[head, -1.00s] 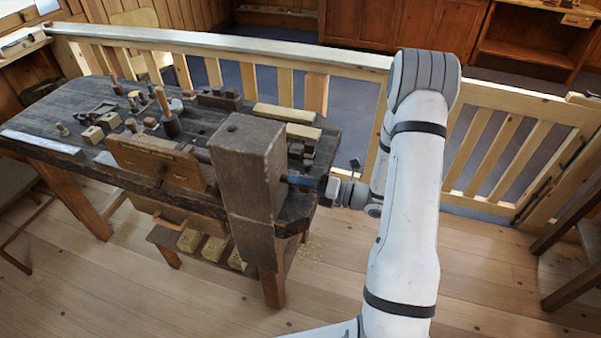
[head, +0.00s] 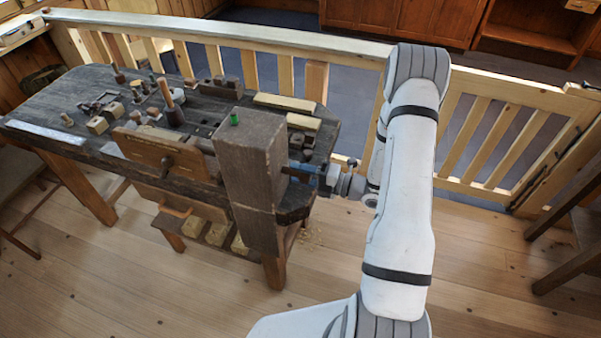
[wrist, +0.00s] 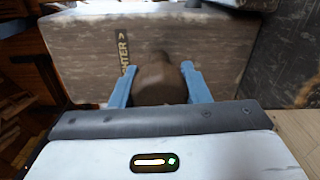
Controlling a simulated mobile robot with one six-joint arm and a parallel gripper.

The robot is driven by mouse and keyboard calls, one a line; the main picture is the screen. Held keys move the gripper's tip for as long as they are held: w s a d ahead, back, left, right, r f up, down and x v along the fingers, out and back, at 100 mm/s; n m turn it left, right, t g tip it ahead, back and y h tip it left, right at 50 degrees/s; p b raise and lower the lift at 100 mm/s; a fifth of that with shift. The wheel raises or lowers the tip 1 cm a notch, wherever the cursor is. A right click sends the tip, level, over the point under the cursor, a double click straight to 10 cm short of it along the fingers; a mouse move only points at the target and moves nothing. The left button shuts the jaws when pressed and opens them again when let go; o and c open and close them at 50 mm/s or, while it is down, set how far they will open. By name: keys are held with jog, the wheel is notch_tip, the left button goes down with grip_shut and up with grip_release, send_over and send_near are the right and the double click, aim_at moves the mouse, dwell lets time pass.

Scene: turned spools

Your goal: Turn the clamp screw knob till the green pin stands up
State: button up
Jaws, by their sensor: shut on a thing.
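The green pin (head: 234,119) stands up from the top of the tall wooden block (head: 252,165) at the bench's near end. The clamp screw knob (wrist: 157,80) is a brown rounded knob on the block's side face, seen in the wrist view. My gripper (wrist: 158,88) is shut on the knob, with one blue finger on each side of it. In the head view my gripper (head: 302,172) reaches the block's right side, and the knob is hidden there. Part of a label ending in "HTER" with an arrow shows beside the knob.
The dark workbench (head: 50,115) carries several turned pieces, small blocks and tools. A wooden vise jaw (head: 160,155) sits left of the tall block. A pale wooden railing (head: 290,50) runs behind the bench. The floor in front is clear.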

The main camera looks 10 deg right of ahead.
aim_at(311, 177)
jog(key=shift+d+f, duration=0.1)
jog(key=shift+f, duration=0.05)
jog(key=o, duration=0.9)
jog(key=shift+d, duration=0.1)
jog(key=shift+c, duration=0.2)
jog(key=shift+o, duration=0.6)
jog(key=shift+b+v, duration=0.95)
jog(key=shift+v, duration=2.95)
jog(key=shift+s, duration=0.1)
